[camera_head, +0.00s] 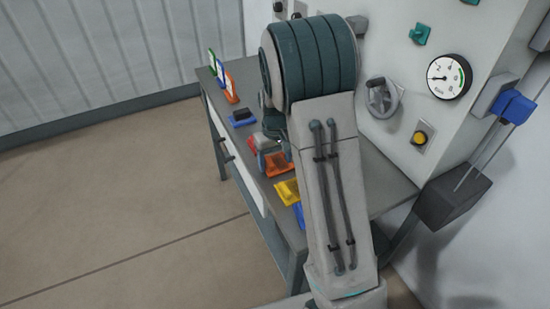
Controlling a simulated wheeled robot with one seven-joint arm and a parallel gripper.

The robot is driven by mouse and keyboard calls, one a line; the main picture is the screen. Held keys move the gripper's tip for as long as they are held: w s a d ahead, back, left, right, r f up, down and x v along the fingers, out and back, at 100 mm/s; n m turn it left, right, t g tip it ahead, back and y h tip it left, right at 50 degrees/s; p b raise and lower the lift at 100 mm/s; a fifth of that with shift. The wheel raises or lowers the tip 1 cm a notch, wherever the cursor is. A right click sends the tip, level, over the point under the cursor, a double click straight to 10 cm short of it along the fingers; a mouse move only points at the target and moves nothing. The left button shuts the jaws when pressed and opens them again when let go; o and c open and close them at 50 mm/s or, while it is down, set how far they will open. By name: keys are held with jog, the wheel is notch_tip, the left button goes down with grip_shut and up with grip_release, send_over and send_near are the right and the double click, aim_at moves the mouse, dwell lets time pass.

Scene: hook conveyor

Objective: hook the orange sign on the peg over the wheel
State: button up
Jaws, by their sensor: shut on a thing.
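An orange-framed sign (231,88) with a pale middle stands at the far end of the grey bench. A grey hand wheel (383,98) with a dark knob sits on the wall panel. A dark peg-like part (358,24) projects from the panel above it, partly behind my arm. My gripper (267,151) is low over the bench, left of my forearm and mostly covered by it. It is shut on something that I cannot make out. An orange flat piece (278,164) shows right beside it; I cannot tell whether they touch.
Green (212,62) and blue (220,75) signs stand beside the orange one. A blue piece with a black top (242,117) and a yellow piece (287,190) lie on the bench (376,184). A gauge (449,77) and yellow button (421,137) are on the panel. The floor at left is clear.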

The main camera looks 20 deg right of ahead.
jog(key=shift+f, duration=0.25)
jog(key=o, duration=1.1)
jog(key=shift+c, duration=0.2)
jog(key=shift+r, duration=0.1)
